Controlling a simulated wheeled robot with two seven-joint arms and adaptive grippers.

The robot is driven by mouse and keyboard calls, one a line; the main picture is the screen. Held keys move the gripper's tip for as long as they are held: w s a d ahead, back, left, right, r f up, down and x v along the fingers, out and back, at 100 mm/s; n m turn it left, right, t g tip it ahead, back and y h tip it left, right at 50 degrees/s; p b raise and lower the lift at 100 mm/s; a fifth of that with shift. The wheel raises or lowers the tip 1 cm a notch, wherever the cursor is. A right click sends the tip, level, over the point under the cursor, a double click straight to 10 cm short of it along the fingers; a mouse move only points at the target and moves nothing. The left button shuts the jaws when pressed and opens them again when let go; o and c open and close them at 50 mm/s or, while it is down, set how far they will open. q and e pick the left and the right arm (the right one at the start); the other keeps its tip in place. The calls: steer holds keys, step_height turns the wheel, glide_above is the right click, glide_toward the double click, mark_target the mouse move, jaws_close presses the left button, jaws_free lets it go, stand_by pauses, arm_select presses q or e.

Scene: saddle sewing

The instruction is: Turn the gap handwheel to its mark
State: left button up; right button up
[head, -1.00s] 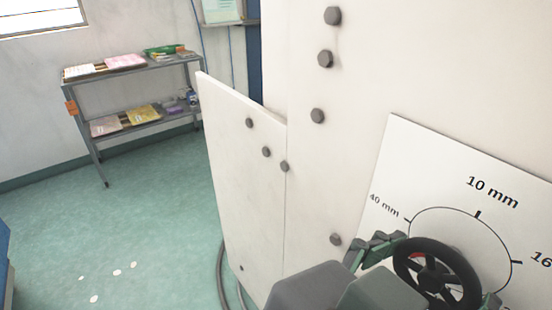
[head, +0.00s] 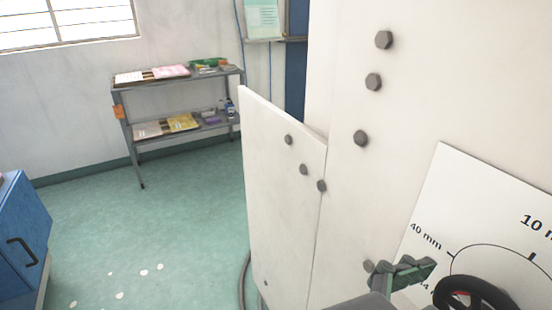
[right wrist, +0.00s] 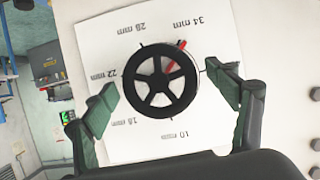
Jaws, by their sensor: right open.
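The black spoked handwheel (right wrist: 160,81) stands in front of a white dial plate (right wrist: 95,45), seen upside down in the right wrist view. Its red pointer (right wrist: 179,56) points close to the 34 mm tick. In the head view, the handwheel (head: 474,293) is cut off by the bottom edge. My right gripper (right wrist: 161,98) is open, with one green-padded finger on each side of the wheel; contact with the rim cannot be made out. In the head view, one finger of my right gripper (head: 404,272) shows left of the wheel. My left gripper is out of view.
The dial plate (head: 460,190) is on a tall white machine housing (head: 440,80) with grey bolts. A lower white panel (head: 280,200) juts out left of it. A shelf (head: 180,125) with papers stands by the wall, and a blue cabinet (head: 22,235) at left. Floor between is clear.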

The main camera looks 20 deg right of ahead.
steer(key=v, duration=0.7)
steer(key=shift+a, duration=0.2)
steer(key=shift+r, duration=0.15)
